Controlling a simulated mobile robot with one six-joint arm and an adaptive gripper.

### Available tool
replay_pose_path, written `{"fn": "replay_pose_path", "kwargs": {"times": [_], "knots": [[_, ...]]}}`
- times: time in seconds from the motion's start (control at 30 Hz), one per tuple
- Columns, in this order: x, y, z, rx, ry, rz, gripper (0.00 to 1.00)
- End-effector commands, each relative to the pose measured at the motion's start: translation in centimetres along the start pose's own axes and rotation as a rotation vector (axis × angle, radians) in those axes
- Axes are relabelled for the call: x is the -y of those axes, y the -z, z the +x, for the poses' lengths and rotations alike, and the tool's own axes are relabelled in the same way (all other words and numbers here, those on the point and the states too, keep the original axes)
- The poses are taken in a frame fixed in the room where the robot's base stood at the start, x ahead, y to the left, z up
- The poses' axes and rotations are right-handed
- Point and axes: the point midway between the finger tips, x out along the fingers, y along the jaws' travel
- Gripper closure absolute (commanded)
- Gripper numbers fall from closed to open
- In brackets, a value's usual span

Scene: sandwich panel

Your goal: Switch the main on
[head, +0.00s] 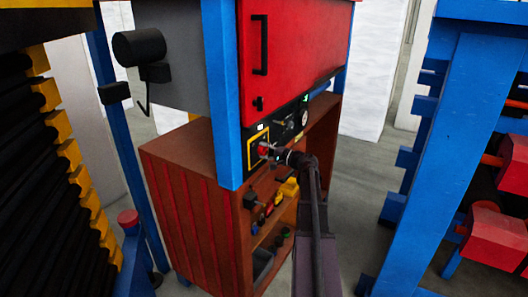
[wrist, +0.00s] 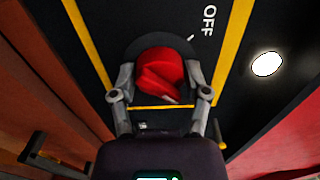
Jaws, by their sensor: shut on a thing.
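The main switch is a red rotary knob (wrist: 160,72) on a round black base, inside a yellow outline on the black panel. It also shows in the head view (head: 263,148), small and partly covered by my gripper. A white OFF label (wrist: 208,20) and a short white tick lie beside the knob's base. My gripper (wrist: 160,78) has one finger on each side of the knob and is shut on it. In the head view my gripper (head: 274,154) reaches the panel from the right. The knob's exact pointing direction is hard to tell.
A lit white round lamp (wrist: 266,64) sits beside the yellow outline. A red door (head: 300,55) with black handles is above the panel. A brown shelf unit (head: 185,190) with small items stands below. A blue post (head: 221,100) stands close left of the panel.

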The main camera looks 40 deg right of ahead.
Motion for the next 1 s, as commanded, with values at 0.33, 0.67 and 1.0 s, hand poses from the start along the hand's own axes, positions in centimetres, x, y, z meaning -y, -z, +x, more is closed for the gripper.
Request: {"fn": "replay_pose_path", "kwargs": {"times": [0.33,0.67,1.0], "knots": [[0.11,0.03,0.13,0.001,0.004,0.004,0.3],[0.04,0.01,0.04,0.0,0.002,0.002,0.04],[0.02,0.0,-0.44,-0.001,0.001,0.001,0.04]]}}
